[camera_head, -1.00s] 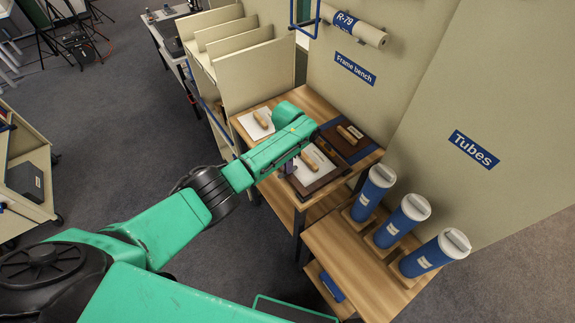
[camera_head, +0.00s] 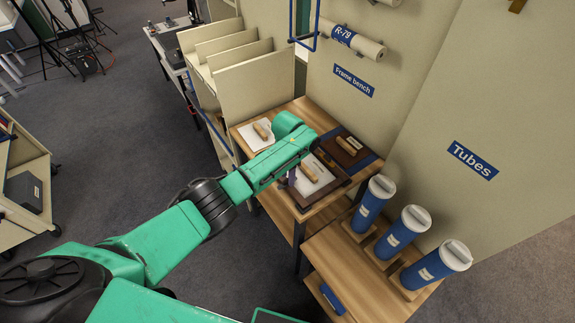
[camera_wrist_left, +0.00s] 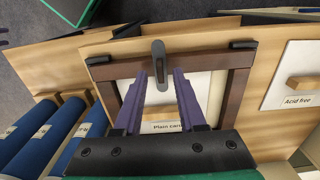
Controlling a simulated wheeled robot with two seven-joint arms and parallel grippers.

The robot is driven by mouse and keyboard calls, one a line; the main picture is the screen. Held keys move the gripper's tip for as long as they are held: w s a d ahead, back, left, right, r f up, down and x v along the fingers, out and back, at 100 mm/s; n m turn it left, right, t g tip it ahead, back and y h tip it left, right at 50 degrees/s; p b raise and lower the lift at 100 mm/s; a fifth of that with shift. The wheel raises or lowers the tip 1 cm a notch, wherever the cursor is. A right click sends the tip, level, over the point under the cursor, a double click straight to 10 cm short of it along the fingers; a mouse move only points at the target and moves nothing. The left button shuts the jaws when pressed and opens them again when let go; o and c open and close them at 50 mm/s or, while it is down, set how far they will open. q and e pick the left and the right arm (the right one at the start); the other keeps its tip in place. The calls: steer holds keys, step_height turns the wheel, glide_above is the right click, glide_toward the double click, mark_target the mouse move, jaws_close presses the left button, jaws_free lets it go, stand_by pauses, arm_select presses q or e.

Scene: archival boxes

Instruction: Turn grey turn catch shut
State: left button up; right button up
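The grey turn catch (camera_wrist_left: 159,58) shows in the left wrist view on the upper bar of a brown wooden frame (camera_wrist_left: 237,92). It lies lengthwise across the bar, one end over the white panel. My left gripper (camera_wrist_left: 160,80) has purple fingers apart, one on each side of the catch; whether they touch it I cannot tell. The gripper base hides the frame's lower part and some of the "Plain card" label (camera_wrist_left: 168,127). In the head view my left gripper (camera_head: 291,178) is mostly hidden by its arm, beside the frame (camera_head: 332,193).
The frame lies on the wooden bench (camera_head: 250,137). A white "Acid free" board (camera_wrist_left: 297,88) and a dark frame (camera_head: 363,157) lie near it. Blue tubes (camera_head: 368,208) stand on a lower bench at the right. Upright dividers (camera_head: 245,78) stand behind left.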

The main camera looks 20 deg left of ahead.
arm_select(q)
step_height(320, 180, up, 14)
steer(key=b, duration=0.1)
steer(key=shift+f, duration=0.15)
stand_by(0.4)
